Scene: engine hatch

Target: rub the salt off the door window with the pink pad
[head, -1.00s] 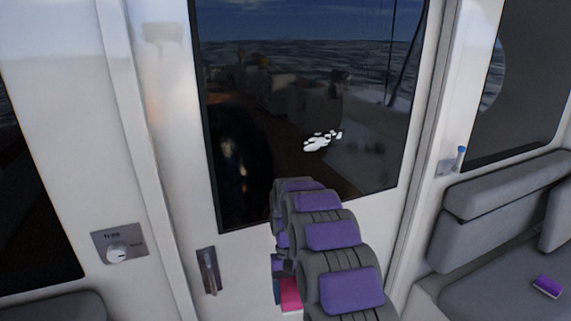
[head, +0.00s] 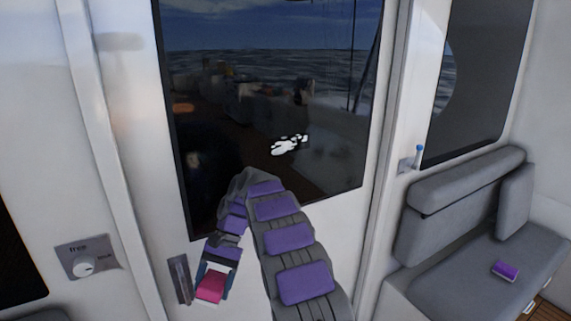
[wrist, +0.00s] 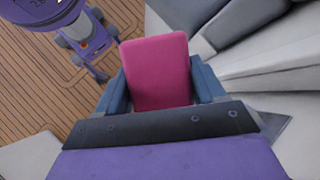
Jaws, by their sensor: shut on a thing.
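The door window (head: 300,95) is a dark pane in the white door, with sea and deck showing through it. White salt patches (head: 288,145) sit on its lower middle part. My gripper (head: 212,283) is below the window, close to the door handle, and is shut on the pink pad (head: 209,289). In the wrist view the pink pad (wrist: 158,72) stands between the two blue-grey fingers. The pad appears apart from the glass, below and left of the salt.
A metal door handle (head: 179,279) is at the door's lower left. A knob panel (head: 86,260) is on the left wall. A grey bench (head: 480,260) at right carries a purple book-like item (head: 505,271). A blue-topped item (head: 419,153) sits in a wall holder.

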